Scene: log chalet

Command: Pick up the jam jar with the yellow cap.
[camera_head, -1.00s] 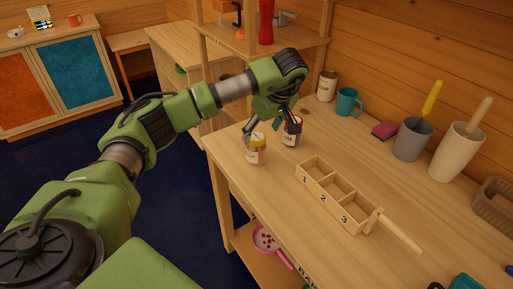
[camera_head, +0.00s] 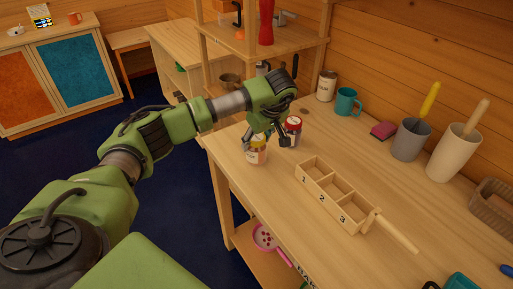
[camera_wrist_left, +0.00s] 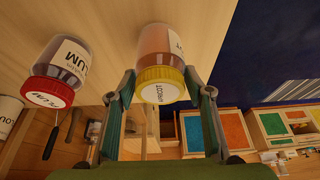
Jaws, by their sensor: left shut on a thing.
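The jam jar with the yellow cap (camera_head: 256,155) stands upright near the left edge of the wooden worktop. In the left wrist view the jar (camera_wrist_left: 159,86) sits between the two fingers, which touch its cap area. My left gripper (camera_head: 265,137) is shut on this jar from above, and its fingers partly cover the cap in the head view. A jar with a red cap (camera_head: 293,126) stands just behind and to the right, apart from the held jar; it also shows in the left wrist view (camera_wrist_left: 48,92). My right gripper is not in view.
A wooden box with numbered compartments and a handle (camera_head: 318,184) lies to the right. A tin (camera_head: 326,86), a teal mug (camera_head: 347,102), a grey pot (camera_head: 411,140) and a cream pot (camera_head: 452,153) stand along the wall.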

